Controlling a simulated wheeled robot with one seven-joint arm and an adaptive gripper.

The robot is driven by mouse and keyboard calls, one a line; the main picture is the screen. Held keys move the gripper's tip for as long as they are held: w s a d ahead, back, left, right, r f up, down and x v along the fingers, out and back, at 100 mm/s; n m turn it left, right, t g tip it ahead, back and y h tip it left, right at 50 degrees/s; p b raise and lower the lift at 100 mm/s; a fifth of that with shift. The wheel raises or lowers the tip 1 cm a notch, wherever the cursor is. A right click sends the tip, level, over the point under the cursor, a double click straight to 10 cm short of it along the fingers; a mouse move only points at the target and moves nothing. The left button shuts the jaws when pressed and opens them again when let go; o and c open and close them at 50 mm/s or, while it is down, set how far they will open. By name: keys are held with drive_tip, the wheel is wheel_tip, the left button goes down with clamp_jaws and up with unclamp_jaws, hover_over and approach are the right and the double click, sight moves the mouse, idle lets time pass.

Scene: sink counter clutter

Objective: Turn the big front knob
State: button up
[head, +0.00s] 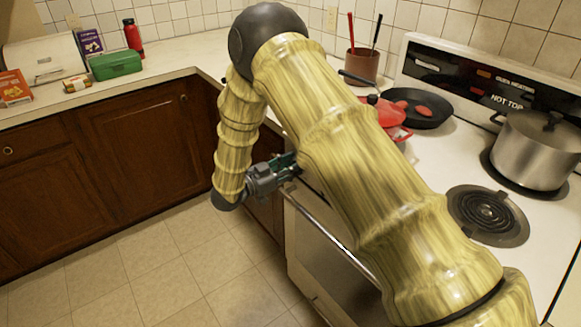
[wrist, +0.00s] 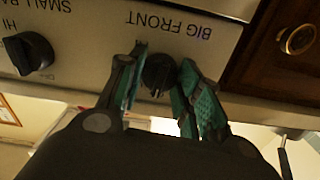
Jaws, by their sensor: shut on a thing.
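The big front knob (wrist: 158,75) is a black stove knob on a white panel, beside the upside-down words BIG FRONT in the wrist view. My gripper (wrist: 163,62) has a green-padded finger on each side of the knob and is shut on it. In the head view my gripper (head: 287,163) reaches the front of the white stove (head: 440,170) near its left end. My arm hides the knob and most of the control panel there.
Another black knob (wrist: 28,53) sits on the same panel. A wooden cabinet with a round handle (wrist: 297,40) is beside the stove. A steel pot (head: 535,155), a black pan (head: 425,112) and a red pot (head: 383,115) stand on the stove. The tiled floor (head: 150,270) is clear.

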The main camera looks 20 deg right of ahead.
idle(0.3)
drive_tip(key=o, duration=1.1)
drive_tip(key=shift+c, duration=0.2)
drive_tip(key=v, duration=1.2)
